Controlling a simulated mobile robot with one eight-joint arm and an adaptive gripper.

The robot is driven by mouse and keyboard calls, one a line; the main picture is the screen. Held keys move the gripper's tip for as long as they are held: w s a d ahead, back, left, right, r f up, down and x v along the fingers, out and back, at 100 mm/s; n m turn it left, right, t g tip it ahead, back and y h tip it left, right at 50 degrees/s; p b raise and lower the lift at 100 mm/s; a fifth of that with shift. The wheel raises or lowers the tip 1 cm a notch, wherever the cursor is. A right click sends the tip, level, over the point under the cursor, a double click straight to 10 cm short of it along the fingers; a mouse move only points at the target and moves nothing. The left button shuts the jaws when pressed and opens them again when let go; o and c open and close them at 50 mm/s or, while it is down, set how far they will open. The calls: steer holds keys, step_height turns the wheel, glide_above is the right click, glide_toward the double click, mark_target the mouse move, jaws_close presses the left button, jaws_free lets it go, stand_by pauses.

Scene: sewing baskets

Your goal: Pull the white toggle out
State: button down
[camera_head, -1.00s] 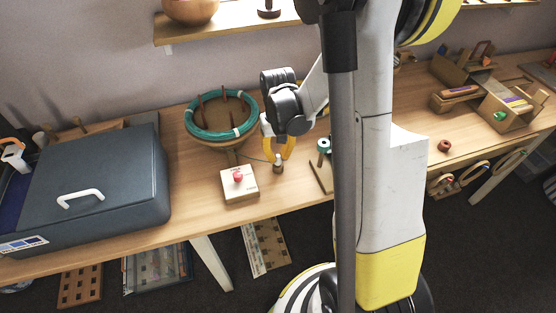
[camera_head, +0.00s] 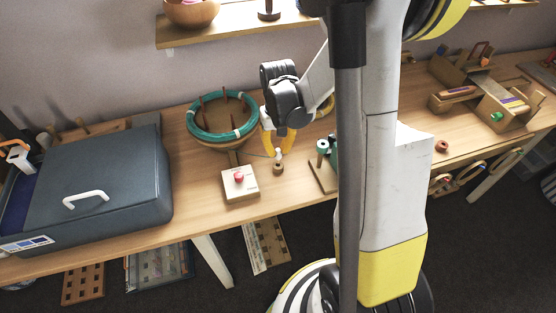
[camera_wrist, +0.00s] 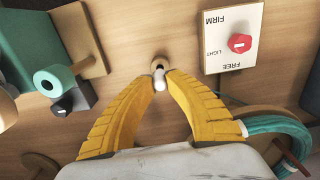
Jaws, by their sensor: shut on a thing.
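The small white toggle (camera_wrist: 159,82) sits between the yellow fingertips of my gripper (camera_wrist: 159,79) in the wrist view, and the fingers are shut on it. In the head view the toggle (camera_head: 278,153) shows at the lower end of my gripper (camera_head: 278,149), just above a small round wooden piece (camera_head: 278,168) on the table. The wooden piece also shows in the wrist view (camera_wrist: 160,62), just beyond the toggle. A thin cord runs from the toggle's area toward the wooden bowl stand. Whether the toggle still touches the wooden piece is hard to tell.
A white box with a red knob (camera_head: 239,177) and a wooden bowl with a teal ring (camera_head: 222,138) stand to the left. A wooden stand with a teal spool (camera_head: 322,147) is close on the right. A large grey case (camera_head: 95,175) fills the table's left.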

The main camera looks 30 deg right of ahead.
steer(key=shift+r+p, duration=1.45)
steer(key=shift+r, duration=0.6)
